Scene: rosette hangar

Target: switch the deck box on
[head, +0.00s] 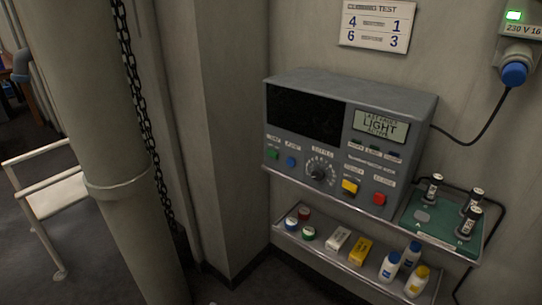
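A grey instrument box, seemingly the deck box (350,85), stands on a wall shelf right of centre in the head view. Its large screen (305,110) is dark. A pale label or display (381,125) reads "LIGHT" in its largest line; the smaller text is unclear. Below are a green button (273,154), a blue button (291,161), a round dial knob (318,173), a yellow control (349,188) and a red button (379,199). Their small labels are too blurred to read. Neither gripper is in view.
A blue plug in a wall socket (515,55) with a lit green lamp has a black cable (487,130) running towards the box. A green tray (422,217) holds 3 capped cylinders. The lower shelf (330,262) holds bottles and small boxes. A column (100,130), chain (150,130) and white chair (50,195) stand left.

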